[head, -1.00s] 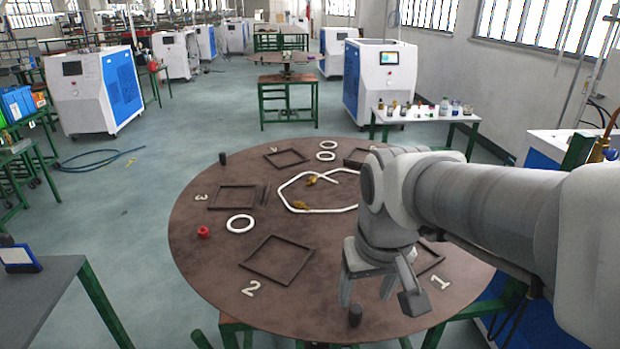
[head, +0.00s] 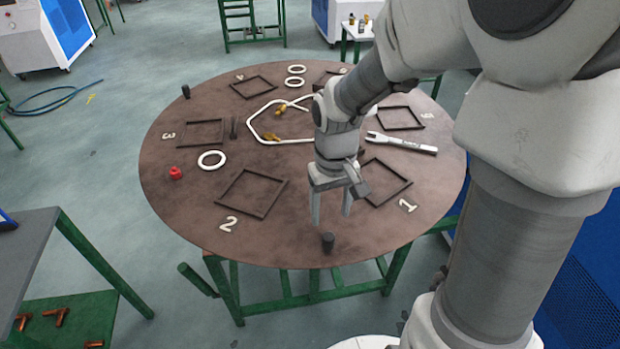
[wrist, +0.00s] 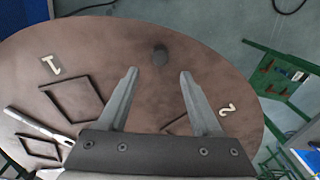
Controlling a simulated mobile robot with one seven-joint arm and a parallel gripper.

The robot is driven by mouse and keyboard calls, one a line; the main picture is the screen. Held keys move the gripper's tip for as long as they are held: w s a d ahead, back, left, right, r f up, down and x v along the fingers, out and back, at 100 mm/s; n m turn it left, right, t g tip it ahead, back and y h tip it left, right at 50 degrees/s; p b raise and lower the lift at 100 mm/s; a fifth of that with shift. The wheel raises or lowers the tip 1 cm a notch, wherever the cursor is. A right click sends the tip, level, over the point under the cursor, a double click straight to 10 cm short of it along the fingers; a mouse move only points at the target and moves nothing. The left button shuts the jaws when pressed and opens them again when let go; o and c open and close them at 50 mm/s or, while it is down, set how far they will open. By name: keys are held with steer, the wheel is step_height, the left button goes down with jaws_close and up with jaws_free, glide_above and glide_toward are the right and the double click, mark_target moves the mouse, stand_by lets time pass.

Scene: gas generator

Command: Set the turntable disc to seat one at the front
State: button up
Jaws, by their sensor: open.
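The round brown turntable disc (head: 190,220) stands on a green frame. Square seat frames lie around it with white numbers. The number 1 (head: 407,205) is at the front right, beside its seat frame (head: 402,190). The number 2 (head: 229,224) is at the front left, and the number 3 (head: 168,136) at the left. A dark upright peg (head: 328,242) stands at the disc's front rim, between numbers 1 and 2. My gripper (head: 330,220) is open and empty, pointing down just behind this peg. In the wrist view the peg (wrist: 160,54) shows beyond the open fingertips (wrist: 158,72).
On the disc lie white rings (head: 212,160), a red part (head: 176,173), a white bent tube (head: 256,117) and a grey wrench (head: 400,142). Another dark peg (head: 186,91) stands at the back-left rim. A grey table (head: 30,250) is at the left. Floor between is clear.

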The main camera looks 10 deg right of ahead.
mark_target(328, 235)
step_height(328, 235, down, 10)
steer(key=shift+f+b, duration=0.2)
steer(key=shift+b, duration=0.45)
jaws_close()
stand_by(1.1)
